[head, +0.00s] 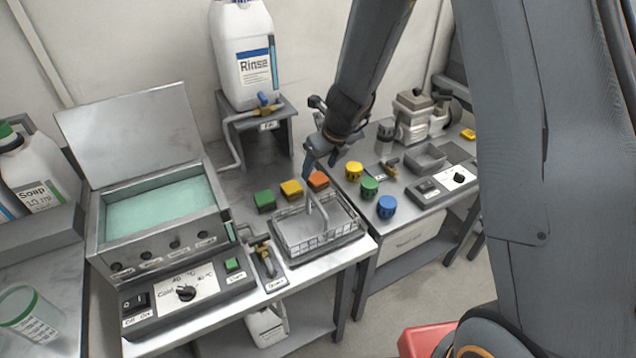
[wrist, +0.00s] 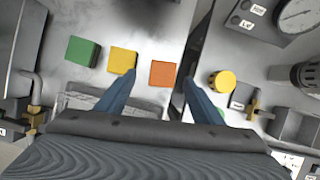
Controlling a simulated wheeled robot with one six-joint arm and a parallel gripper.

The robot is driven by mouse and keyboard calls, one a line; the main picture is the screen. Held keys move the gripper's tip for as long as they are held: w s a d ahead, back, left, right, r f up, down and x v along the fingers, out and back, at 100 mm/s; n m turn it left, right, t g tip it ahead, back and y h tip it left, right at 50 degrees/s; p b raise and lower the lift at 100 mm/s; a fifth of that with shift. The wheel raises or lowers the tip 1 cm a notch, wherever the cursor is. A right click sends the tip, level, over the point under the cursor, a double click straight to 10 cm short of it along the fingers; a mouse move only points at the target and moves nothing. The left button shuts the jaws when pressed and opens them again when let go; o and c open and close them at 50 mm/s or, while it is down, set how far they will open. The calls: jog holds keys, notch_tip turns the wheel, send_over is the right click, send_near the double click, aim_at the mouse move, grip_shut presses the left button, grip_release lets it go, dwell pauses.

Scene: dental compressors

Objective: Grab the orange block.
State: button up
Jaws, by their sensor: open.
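The orange block (head: 318,180) sits on the metal table behind the wire basket, at the right end of a row with a yellow block (head: 291,189) and a green block (head: 264,200). In the wrist view the orange block (wrist: 163,75) lies between and just beyond my two fingertips. My gripper (head: 316,160) is open and empty, with its fingers close to the orange block in the head view. In the wrist view my gripper (wrist: 158,76) has its left fingertip near the yellow block (wrist: 122,60). I cannot tell the exact height of the fingers above the table.
A wire basket (head: 300,240) with a handle stands in front of the blocks. Yellow, green and blue round pieces (head: 386,206) stand on the table to the right. A stand (head: 250,125) with a Rinse jug (head: 243,55) is behind. An open bath (head: 160,208) is at left.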

aim_at(318, 178)
jog(key=b+x, duration=0.1)
jog(key=x, duration=0.1)
jog(key=d+x, duration=0.1)
jog(key=x, duration=0.2)
jog(key=shift+f+b, duration=0.2)
jog(key=shift+b, duration=0.2)
jog(key=shift+r, duration=0.1)
jog(key=c, duration=1.3)
